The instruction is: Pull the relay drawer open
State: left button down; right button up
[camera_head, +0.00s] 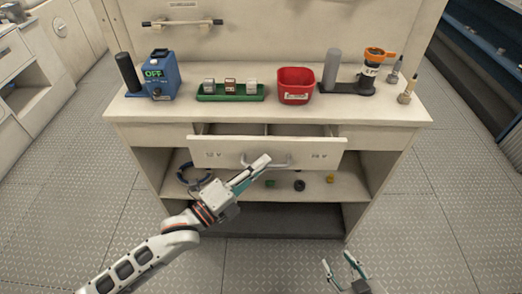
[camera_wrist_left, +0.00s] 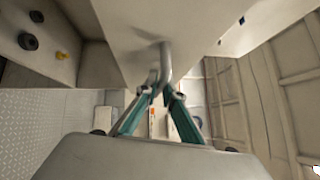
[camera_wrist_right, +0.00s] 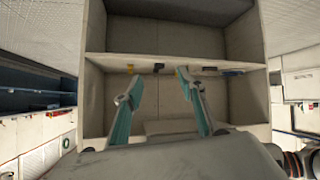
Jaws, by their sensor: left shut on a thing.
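The relay drawer (camera_head: 215,150) sits under the bench top and stands partly open, its inside showing behind the front panel. Its front bears "12 V" at left and "24 V" at right. My left gripper (camera_head: 259,168) is shut on the drawer's bar handle (camera_head: 280,163); the left wrist view shows the handle (camera_wrist_left: 165,62) between its fingertips (camera_wrist_left: 160,92). My right gripper (camera_head: 336,258) is open and empty, low in front of the bench at right. The right wrist view shows its parted fingers (camera_wrist_right: 157,82) facing the lower shelf.
On the bench top (camera_head: 295,113) stand a blue box reading "OFF" (camera_head: 163,75), a green tray (camera_head: 230,98) with several relays, a red bin (camera_head: 295,85) and an orange-topped dark tool (camera_head: 370,70). Small parts lie on the shelf below. The floor in front is clear.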

pick_arm(q)
jog(key=s+p, duration=0.3)
jog(key=s, duration=1.2)
jog(key=shift+s+p, duration=0.25)
jog(key=shift+p, duration=0.05)
pick_arm(e)
jog(key=shift+s+a+r, duration=0.3)
jog(key=shift+s+r, duration=0.05)
jog(key=shift+r, duration=0.2)
jog(key=shift+s+a+r, duration=0.3)
jog(key=shift+s+r, duration=0.05)
jog(key=shift+r, duration=0.15)
pick_arm(q)
jog(key=c, duration=2.4)
grip_release()
jog(key=shift+c, duration=0.2)
pick_arm(e)
jog(key=shift+d+g, duration=0.15)
jog(key=shift+g, duration=0.15)
pick_arm(q)
jog(key=v, duration=1.2)
jog(key=shift+f, duration=0.1)
